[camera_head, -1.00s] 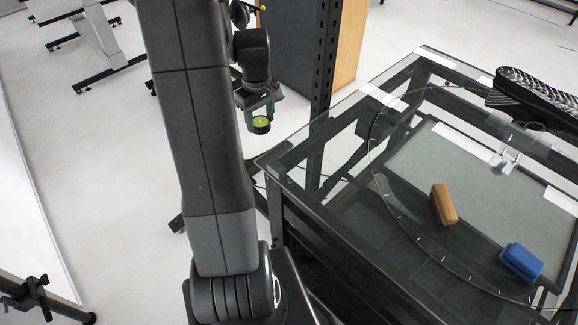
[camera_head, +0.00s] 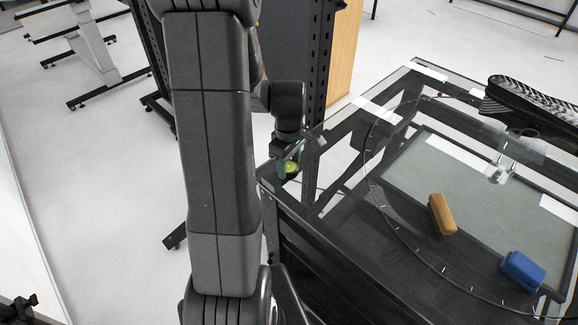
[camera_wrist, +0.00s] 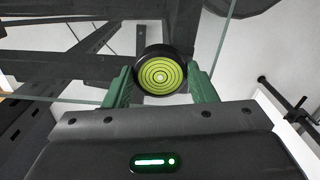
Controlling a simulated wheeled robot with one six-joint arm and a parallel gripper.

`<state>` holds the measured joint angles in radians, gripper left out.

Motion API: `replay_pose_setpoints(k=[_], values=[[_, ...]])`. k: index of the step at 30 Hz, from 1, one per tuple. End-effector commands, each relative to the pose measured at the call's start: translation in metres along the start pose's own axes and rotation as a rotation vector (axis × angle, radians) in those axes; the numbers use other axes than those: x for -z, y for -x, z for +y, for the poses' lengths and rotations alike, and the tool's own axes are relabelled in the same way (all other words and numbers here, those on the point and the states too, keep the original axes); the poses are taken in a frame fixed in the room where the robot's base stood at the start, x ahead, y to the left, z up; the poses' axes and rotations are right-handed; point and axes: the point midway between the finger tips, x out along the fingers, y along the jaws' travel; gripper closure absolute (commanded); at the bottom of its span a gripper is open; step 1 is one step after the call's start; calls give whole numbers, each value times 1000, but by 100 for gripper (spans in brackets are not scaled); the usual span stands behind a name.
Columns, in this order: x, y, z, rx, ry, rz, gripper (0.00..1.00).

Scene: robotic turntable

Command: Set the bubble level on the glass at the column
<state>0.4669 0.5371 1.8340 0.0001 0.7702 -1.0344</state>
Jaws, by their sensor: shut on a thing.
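The bubble level (camera_head: 290,168) is a small round black disc with a yellow-green face. In the wrist view the level (camera_wrist: 161,76) shows concentric rings, with its face toward the camera. My gripper (camera_head: 287,160) is shut on it, with a green finger on each side of the disc. It is at the near-left corner of the glass tabletop (camera_head: 330,205), beside the dark upright column (camera_head: 317,90). I cannot tell whether the level touches the glass or is above it.
On the glass at the right lie a tan block (camera_head: 441,214) and a blue block (camera_head: 522,271). A round clear disc with tick marks lies around them. A black ridged object (camera_head: 530,105) stands at the far right. The near-left part of the glass is clear.

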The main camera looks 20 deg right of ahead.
Motion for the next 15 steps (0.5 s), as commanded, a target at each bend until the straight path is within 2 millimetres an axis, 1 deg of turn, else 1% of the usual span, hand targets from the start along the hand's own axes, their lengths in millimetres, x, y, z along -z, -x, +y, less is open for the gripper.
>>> replay_pose_setpoints(k=[1,4,12,15], values=[[0,-7,-1,4,0,-2,73],[0,-14,-1,2,0,-2,73],[0,-15,0,0,0,0,73],[0,-19,0,0,0,0,73]])
